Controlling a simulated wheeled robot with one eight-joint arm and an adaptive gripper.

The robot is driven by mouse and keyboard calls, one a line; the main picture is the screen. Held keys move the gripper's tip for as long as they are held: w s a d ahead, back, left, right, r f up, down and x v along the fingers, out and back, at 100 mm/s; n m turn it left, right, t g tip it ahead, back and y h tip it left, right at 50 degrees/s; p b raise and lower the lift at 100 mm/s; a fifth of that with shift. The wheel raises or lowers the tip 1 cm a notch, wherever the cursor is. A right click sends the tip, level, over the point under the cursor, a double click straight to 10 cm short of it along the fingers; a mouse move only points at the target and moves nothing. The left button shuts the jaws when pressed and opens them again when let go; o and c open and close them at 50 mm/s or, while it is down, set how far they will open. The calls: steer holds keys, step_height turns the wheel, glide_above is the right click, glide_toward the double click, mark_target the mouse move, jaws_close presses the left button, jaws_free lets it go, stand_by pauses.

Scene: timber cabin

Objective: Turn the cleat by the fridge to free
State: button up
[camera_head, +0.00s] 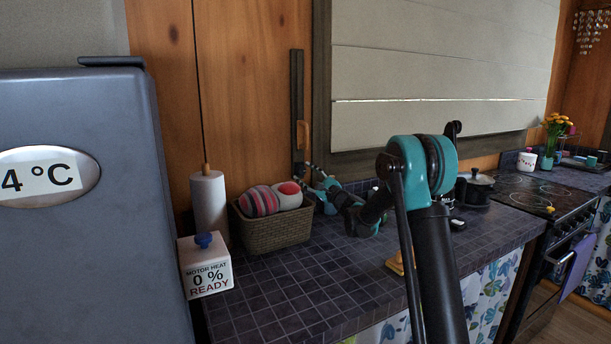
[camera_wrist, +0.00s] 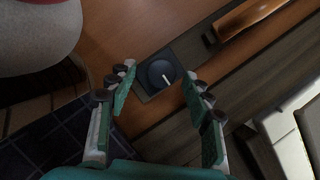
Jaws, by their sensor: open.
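I cannot tell for sure which of the two is the cleat. My gripper (camera_wrist: 163,82) is open, its fingers on either side of the knob; contact cannot be told. In the head view my gripper (camera_head: 318,182) is by the wall behind the basket, partly hidden.
The blue-grey fridge (camera_head: 80,240) stands at the left. A paper towel roll (camera_head: 209,205), a woven basket (camera_head: 272,231) with round items and a white block (camera_head: 206,268) stand on the tiled counter (camera_head: 320,290). A stove (camera_head: 540,197) is at the right.

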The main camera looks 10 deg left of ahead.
steer(key=v, duration=0.7)
steer(key=shift+d, duration=0.15)
steer(key=shift+s, duration=0.15)
